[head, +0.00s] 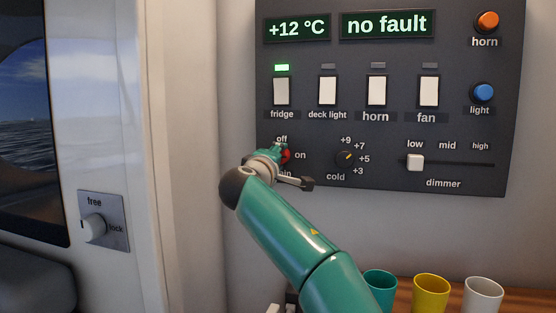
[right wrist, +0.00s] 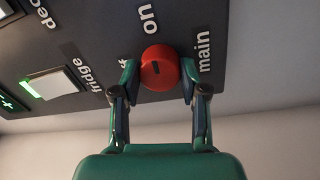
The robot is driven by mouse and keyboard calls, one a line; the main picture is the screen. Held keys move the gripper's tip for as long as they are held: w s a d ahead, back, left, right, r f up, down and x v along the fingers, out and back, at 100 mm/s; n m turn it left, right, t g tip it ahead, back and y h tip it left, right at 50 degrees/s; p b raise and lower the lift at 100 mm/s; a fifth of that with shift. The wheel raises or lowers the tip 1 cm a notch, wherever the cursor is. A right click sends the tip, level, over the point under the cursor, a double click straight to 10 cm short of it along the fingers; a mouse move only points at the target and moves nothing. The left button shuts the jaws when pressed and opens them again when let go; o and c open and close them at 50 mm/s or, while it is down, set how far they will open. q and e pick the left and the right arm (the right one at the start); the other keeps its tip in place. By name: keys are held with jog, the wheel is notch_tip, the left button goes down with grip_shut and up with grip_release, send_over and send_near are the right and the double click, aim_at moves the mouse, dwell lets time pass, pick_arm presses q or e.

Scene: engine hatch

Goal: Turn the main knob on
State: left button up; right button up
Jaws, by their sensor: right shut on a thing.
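The main knob (head: 286,156) is red and round, at the lower left of the dark panel. The gripper partly hides it and its "main" label in the head view. In the right wrist view the knob (right wrist: 160,66) sits between the fingertips. Its dark mark appears to point left there, toward the partly covered "off" label; "on" is above it in that view. My right gripper (head: 275,152) is shut on the knob, one finger on each side; it also shows in the right wrist view (right wrist: 159,75). My left gripper is in neither view.
The panel (head: 320,180) carries a row of switches, a small dial (head: 345,158), a dimmer slider (head: 415,162) and two round buttons. The fridge light is green. Three cups (head: 430,290) stand below right. A free/lock knob (head: 94,228) is at left.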

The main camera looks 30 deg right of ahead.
jog(key=shift+w+f, duration=0.1)
jog(key=shift+f, duration=0.3)
jog(key=o, duration=0.9)
jog(key=shift+o, duration=1.2)
jog(key=shift+r, duration=0.15)
jog(key=shift+s+a+r, duration=0.1)
jog(key=shift+s, duration=0.1)
jog(key=v, duration=1.1)
jog(key=shift+s+a, duration=0.2)
jog(key=shift+a, duration=0.1)
